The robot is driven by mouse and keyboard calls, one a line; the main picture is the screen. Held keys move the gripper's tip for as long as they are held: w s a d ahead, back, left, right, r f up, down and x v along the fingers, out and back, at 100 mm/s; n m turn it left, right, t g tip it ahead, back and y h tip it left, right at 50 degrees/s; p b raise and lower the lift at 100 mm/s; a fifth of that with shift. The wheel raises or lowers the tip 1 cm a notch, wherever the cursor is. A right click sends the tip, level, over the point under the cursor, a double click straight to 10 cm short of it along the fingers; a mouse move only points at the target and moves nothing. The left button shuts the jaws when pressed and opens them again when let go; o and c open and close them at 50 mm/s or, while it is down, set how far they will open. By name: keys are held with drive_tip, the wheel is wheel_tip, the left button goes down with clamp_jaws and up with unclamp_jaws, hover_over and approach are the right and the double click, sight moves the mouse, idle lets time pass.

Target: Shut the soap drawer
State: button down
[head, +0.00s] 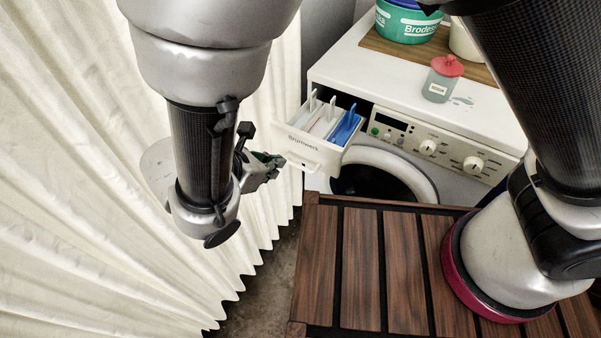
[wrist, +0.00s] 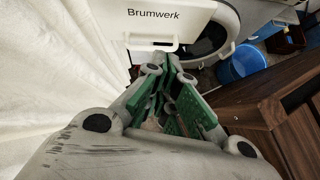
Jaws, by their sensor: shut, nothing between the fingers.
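The soap drawer (head: 317,138) juts out, open, from the upper left of the white washing machine's front. Its compartments and a blue insert show from above. In the wrist view its white front (wrist: 165,18), marked "Brumwerk", fills the top middle, with a handle slot below the name. My gripper (head: 276,160) is just left of the drawer front in the head view. In the wrist view my gripper (wrist: 170,62) has its green-padded fingers together at the tips, pointing at the lower part of the front. I cannot tell whether they touch it. The gripper holds nothing.
The washing machine (head: 440,150) carries a bottle with a red cap (head: 443,78) and a green tub (head: 407,22). A pale curtain (head: 80,180) hangs close on the left. A slatted wooden surface (head: 365,265) lies in front of the machine.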

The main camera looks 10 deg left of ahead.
drive_tip(key=s+a+f+n+t, duration=0.1)
drive_tip(key=s+a+f+n, duration=0.15)
drive_tip(key=s+f, duration=0.25)
drive_tip(key=w+r+x, duration=0.1)
drive_tip(key=r+x, duration=0.1)
drive_tip(key=x, duration=1)
drive_tip(key=shift+w+d+y, duration=0.4)
drive_tip(key=shift+w, duration=0.15)
drive_tip(key=shift+w+f+n, duration=0.1)
drive_tip(key=shift+n, duration=0.15)
